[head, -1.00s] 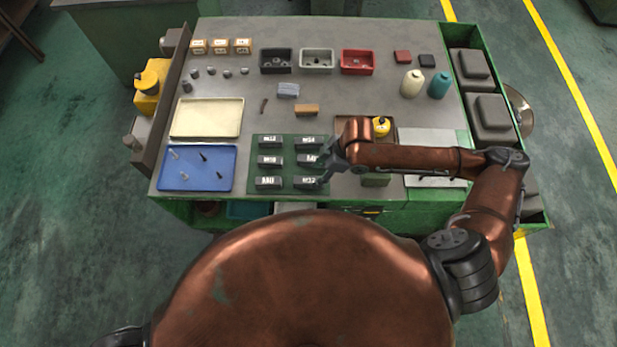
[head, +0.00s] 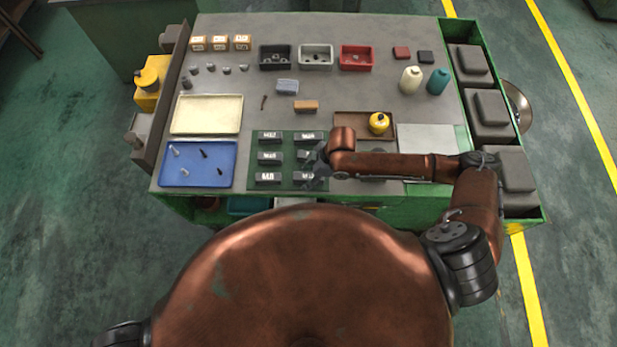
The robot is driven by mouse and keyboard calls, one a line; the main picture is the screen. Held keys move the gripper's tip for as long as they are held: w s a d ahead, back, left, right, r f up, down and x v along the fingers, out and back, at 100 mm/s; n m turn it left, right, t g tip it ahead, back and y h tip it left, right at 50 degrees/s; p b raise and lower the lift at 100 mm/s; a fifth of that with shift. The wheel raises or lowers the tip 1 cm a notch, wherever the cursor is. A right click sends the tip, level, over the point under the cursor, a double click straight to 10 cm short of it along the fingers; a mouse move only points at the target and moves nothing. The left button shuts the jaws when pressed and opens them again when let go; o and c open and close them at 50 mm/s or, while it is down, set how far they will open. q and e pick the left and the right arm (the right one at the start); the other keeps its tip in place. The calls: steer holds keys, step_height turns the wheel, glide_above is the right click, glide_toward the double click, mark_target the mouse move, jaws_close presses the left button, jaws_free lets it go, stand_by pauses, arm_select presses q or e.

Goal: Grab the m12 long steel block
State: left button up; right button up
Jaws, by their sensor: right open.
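A green mat (head: 287,158) on the workbench holds two columns of dark steel blocks with white labels. The lower right block (head: 302,177), whose label looked like M12 a moment ago, is now partly covered by my right gripper. The labels are small and hard to read. My right gripper (head: 314,172) is open, over the right column at its middle and lower blocks. Whether it touches a block cannot be told. The middle right block (head: 303,155) is also partly covered. My left gripper is out of view.
Left of the mat are a blue tray (head: 163,182) with small bolts and a cream tray (head: 180,115). A brown tray with a yellow container (head: 378,122) stands just beyond my right arm.

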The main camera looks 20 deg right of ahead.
steer(key=shift+f, duration=0.2)
jaws_close()
stand_by(0.6)
